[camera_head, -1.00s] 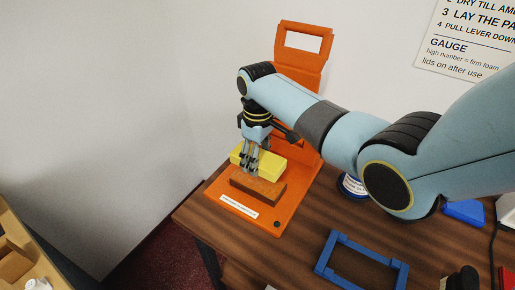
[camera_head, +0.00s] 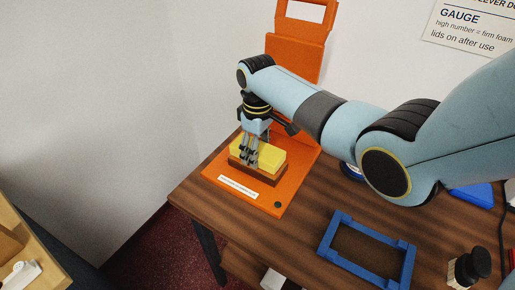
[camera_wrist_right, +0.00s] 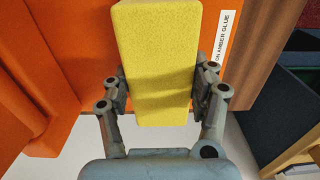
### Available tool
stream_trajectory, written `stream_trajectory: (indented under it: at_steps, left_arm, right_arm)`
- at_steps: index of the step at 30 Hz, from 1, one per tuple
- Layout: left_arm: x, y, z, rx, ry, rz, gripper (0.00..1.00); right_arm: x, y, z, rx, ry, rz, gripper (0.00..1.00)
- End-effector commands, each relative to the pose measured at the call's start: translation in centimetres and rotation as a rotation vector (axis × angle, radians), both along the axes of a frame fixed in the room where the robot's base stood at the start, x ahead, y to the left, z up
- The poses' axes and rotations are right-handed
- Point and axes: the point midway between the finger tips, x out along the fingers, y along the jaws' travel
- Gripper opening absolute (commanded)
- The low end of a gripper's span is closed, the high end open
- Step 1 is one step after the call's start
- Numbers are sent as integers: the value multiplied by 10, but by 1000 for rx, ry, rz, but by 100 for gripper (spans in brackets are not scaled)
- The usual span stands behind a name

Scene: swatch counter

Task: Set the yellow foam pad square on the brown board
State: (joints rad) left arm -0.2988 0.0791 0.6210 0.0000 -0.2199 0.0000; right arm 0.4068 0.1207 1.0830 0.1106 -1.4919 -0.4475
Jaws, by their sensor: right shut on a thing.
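The yellow foam pad (camera_head: 270,156) is between the fingers of my right gripper (camera_head: 250,160), which is shut on it. The pad is above the brown board (camera_head: 268,179) and looks roughly lined up with it; a brown strip shows along the front. I cannot tell whether pad and board touch. The board lies on the orange press base (camera_head: 285,196). In the right wrist view the pad (camera_wrist_right: 157,60) fills the middle, with a finger of the gripper (camera_wrist_right: 160,92) on each side; the board is hidden there. My left gripper is not in view.
The upright orange press back (camera_head: 293,55) stands behind the board. A blue frame (camera_head: 368,258) lies on the wooden table to the right. A blue-labelled jar (camera_head: 349,171) is partly behind my arm. A brush-like black-topped thing (camera_head: 473,265) stands at lower right.

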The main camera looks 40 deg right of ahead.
Motion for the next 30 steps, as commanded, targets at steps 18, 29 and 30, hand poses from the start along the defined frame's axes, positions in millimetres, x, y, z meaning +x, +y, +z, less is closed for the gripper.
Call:
stream_trajectory:
  at_steps: [18, 29, 30]
  left_arm:
    - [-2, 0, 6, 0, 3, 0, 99]
    - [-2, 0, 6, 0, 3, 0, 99]
    - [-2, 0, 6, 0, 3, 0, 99]
  right_arm:
    - [0, 0, 1, 0, 0, 0, 38]
    - [0, 0, 0, 0, 0, 0, 38]
    - [0, 0, 0, 0, 0, 0, 38]
